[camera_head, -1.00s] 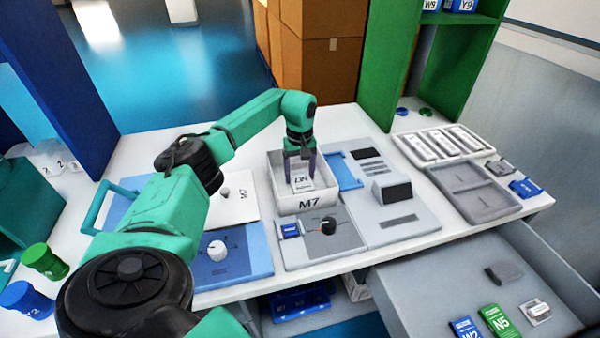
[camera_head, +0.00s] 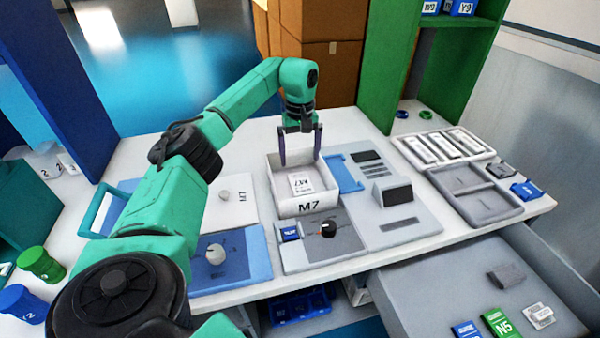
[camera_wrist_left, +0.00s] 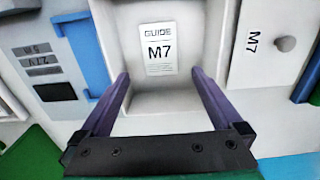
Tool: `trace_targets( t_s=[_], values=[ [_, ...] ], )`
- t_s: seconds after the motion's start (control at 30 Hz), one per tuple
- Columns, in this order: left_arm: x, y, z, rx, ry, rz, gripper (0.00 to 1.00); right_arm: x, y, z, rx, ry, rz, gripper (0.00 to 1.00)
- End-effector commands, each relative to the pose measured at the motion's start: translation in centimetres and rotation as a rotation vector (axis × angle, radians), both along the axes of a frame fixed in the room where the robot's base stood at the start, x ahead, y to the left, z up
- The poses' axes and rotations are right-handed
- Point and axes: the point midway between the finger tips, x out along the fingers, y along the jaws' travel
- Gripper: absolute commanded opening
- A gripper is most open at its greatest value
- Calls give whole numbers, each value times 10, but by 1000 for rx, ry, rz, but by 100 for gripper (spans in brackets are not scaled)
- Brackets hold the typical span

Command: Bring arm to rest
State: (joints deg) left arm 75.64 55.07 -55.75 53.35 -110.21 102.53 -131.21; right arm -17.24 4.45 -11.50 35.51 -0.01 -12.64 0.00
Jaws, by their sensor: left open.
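My left arm (camera_head: 245,95) is green and black and reaches in from the left over the table. My left gripper (camera_head: 300,160) is open and empty, with its two dark fingers pointing down above the white M7 box (camera_head: 310,205). A white M7 guide card (camera_head: 301,183) lies inside the box, apart from the fingers. In the left wrist view the card (camera_wrist_left: 161,50) shows beyond and between the two purple fingers (camera_wrist_left: 162,85). My right gripper is not in view.
A grey device (camera_head: 405,215) and a panel with a black knob (camera_head: 328,229) stand by the box. White and grey trays (camera_head: 475,190) lie at the right. A green shelf (camera_head: 395,60) rises behind. An open drawer (camera_head: 440,300) juts out at front right.

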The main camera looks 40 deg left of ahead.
Motion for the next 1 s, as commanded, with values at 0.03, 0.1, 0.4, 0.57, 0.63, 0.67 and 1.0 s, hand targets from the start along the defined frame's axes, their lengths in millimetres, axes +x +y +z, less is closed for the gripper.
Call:
trace_targets(
  t_s=[0.03, 0.1, 0.4, 0.57, 0.63, 0.67, 1.0],
  values=[
    [1, 0, 13, 0, -4, 0, 100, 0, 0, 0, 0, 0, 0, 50],
    [1, 0, 28, 0, -2, 0, 100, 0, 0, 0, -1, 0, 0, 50],
    [0, 0, 42, 1, 2, 0, 100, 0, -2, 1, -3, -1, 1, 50],
    [0, 0, 42, 1, 2, 0, 100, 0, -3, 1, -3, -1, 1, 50],
    [0, 0, 42, 1, 2, 0, 100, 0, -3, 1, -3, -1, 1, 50],
    [0, 0, 42, 1, 2, 0, 100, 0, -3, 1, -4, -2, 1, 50],
    [0, 0, 88, 1, 1, 0, 100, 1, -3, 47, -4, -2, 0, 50]
  ],
)
